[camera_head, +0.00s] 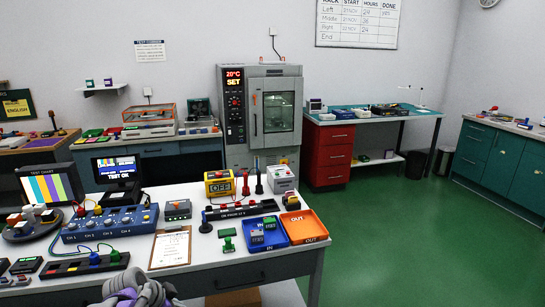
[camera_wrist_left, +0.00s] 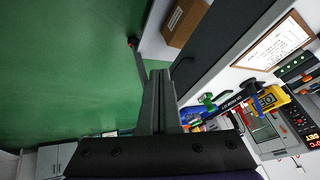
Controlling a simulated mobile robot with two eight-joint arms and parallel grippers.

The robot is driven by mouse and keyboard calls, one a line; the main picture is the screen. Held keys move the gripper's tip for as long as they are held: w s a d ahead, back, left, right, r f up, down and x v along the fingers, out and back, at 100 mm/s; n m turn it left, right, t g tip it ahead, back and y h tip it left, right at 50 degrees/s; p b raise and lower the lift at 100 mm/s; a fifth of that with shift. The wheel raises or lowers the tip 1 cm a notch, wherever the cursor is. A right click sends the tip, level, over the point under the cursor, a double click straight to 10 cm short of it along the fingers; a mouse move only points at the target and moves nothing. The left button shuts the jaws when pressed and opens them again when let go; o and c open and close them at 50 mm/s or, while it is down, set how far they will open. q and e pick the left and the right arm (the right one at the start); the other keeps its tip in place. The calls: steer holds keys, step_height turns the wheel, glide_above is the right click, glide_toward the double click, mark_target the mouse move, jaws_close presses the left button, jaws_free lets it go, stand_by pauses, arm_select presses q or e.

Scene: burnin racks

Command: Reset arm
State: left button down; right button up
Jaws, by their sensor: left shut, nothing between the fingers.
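My left gripper (camera_wrist_left: 160,76) shows in the left wrist view. Its two dark fingers are together with nothing between them. It is over the green floor beside the front of the white workbench, apart from everything on it. In the head view, a grey and purple part of my left arm rises at the bottom edge, in front of the workbench (camera_head: 215,262); the fingers cannot be made out there. My right gripper is in neither view.
The workbench holds a clipboard (camera_head: 170,248), a blue IN tray (camera_head: 268,246), an orange OUT tray (camera_head: 305,228), a yellow meter (camera_head: 219,184) and a blue channel box (camera_head: 110,224). A cardboard box (camera_wrist_left: 185,22) sits below the bench. Green floor (camera_head: 400,235) is clear at right.

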arm_select(q)
steer(key=s+d+r+n+p, duration=0.1)
steer(key=s+d+n+p, duration=0.1)
steer(key=s, duration=0.7)
steer(key=s+d+r+n+y+p, duration=0.1)
steer(key=s+d+n+p, duration=0.1)
steer(key=s, duration=0.7)
steer(key=s+d+r+n+y+p, duration=0.1)
steer(key=s+d+n, duration=0.3)
steer(key=s, duration=0.4)
steer(key=shift+s+d+r+n+p, duration=0.35)
steer(key=shift+n+p, duration=0.25)
steer(key=shift+n, duration=0.2)
